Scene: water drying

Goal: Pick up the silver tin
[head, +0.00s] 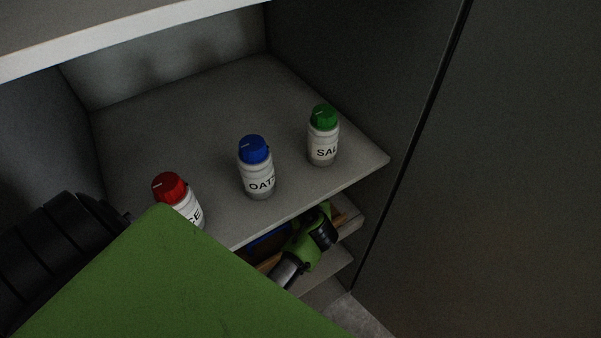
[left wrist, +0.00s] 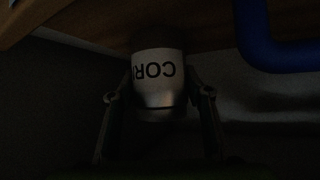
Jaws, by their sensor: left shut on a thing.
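The silver tin (left wrist: 160,82) shows in the left wrist view, with a white label band reading "COR" and a metallic lower part in the picture. My left gripper (left wrist: 160,96) has one finger on each side of it and is shut on it. The tin's far end is in shadow. I cannot make out the tin in the head view, nor the fingertips there. My right gripper is not in view.
Jars with red (head: 169,187), blue (head: 254,149) and green (head: 323,116) caps stand on the upper shelf (head: 180,130). A blue curved thing (left wrist: 275,55) is near the tin at right. A dark cabinet panel (head: 490,190) closes off the right.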

